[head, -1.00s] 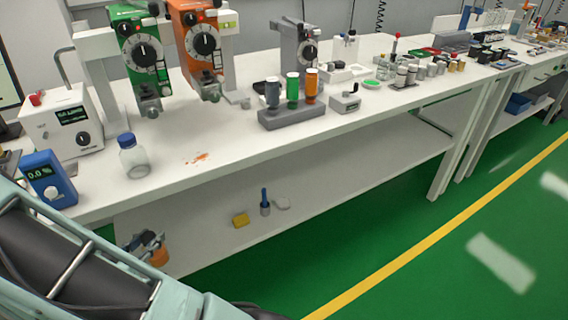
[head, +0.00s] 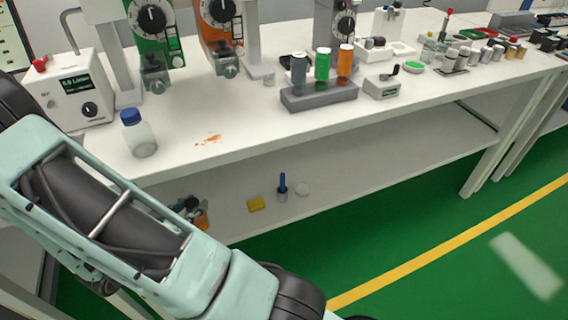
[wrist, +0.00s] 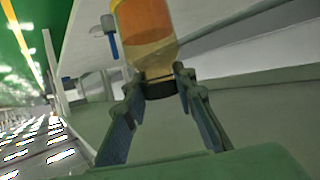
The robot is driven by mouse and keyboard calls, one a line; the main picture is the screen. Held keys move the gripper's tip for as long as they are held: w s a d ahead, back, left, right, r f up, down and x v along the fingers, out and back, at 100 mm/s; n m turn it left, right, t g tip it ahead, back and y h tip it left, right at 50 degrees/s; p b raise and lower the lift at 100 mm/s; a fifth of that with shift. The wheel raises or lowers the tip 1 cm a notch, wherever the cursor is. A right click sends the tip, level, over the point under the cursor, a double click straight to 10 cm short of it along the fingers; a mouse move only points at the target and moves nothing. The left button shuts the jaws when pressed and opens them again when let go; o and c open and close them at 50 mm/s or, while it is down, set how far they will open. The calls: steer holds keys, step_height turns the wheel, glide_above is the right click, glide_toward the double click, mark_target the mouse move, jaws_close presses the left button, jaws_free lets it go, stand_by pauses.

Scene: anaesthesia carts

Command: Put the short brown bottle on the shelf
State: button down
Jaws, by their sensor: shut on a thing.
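The short brown bottle (wrist: 147,30) has an amber body, an orange label and a dark cap. In the wrist view my gripper (wrist: 160,88) is shut on it at the cap, with a finger on each side. The wrist picture appears upside down. The bottle (head: 202,221) also shows partly in the head view, small and orange beside my gripper (head: 189,205), partly hidden by my arm. It is at the left part of the lower shelf (head: 335,185) of the bench. I cannot tell whether its base touches the shelf.
On the lower shelf, right of the bottle, are a yellow block (head: 256,204), a cup with a blue-handled tool (head: 282,188) and a pale round item (head: 302,188). The shelf farther right is clear. The bench top (head: 250,125) overhangs it, carrying a blue-capped bottle (head: 139,137) and equipment.

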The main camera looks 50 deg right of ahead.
steer(key=shift+d+f, duration=0.1)
steer(key=shift+w+d+f+b, duration=0.7)
steer(key=shift+d+f+b, duration=0.5)
steer(key=shift+d+f, duration=1)
steer(key=shift+w+d+f+b, duration=0.65)
steer(key=shift+d+f+b, duration=0.55)
steer(key=shift+d+f, duration=0.9)
steer(key=shift+w+d+f+b, duration=0.7)
steer(key=shift+d+f+b, duration=0.5)
steer(key=shift+d+f, duration=1)
steer(key=shift+r, duration=0.1)
steer(key=c, duration=2)
jaws_free()
steer(key=shift+f, duration=0.25)
steer(key=shift+c, duration=0.2)
steer(key=o, duration=0.4)
steer(key=shift+o, duration=0.2)
